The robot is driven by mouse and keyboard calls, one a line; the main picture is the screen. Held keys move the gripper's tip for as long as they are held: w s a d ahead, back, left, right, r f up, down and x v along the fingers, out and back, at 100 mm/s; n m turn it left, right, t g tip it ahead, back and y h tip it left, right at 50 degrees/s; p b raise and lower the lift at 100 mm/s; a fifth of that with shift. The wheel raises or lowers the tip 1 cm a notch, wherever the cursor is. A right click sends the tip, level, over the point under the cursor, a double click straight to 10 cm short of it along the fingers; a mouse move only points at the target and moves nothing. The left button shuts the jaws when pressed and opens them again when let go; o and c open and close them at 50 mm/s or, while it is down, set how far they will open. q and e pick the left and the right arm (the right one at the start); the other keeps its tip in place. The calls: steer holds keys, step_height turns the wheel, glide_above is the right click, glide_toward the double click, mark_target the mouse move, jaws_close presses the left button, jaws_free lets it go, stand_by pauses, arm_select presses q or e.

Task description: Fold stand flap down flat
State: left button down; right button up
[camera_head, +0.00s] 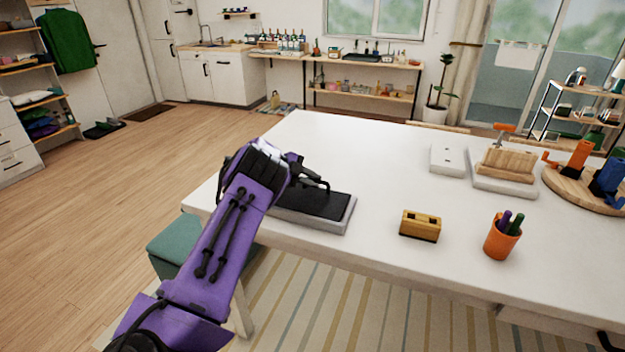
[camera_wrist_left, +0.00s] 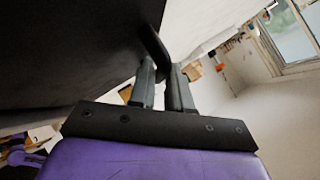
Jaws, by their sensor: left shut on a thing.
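The stand is a grey base (camera_head: 338,222) with a black panel, its flap (camera_head: 318,205), on top. It lies at the near left part of the white table. In the head view the flap looks low over the base; my arm hides its left part, so I cannot tell whether it lies fully flat. My left gripper (camera_head: 312,184) is at the flap's far left side. In the left wrist view the black flap (camera_wrist_left: 75,45) fills the upper left, and the gripper fingers (camera_wrist_left: 165,88) are shut on a dark edge piece of it (camera_wrist_left: 153,48). My right gripper is out of view.
On the white table (camera_head: 370,160), a yellow block (camera_head: 420,225) and an orange pen cup (camera_head: 501,238) stand right of the stand. A white box (camera_head: 447,159), a wooden holder (camera_head: 506,165) and a round board (camera_head: 575,192) are farther right. A teal stool (camera_head: 170,245) is below left.

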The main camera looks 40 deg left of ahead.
arm_select(q)
steer(key=c, duration=1.4)
jaws_free()
steer(key=shift+f, duration=0.15)
steer(key=shift+a, duration=0.1)
steer(key=b+v, duration=0.2)
steer(key=v, duration=0.8)
steer(key=shift+s+a, duration=0.15)
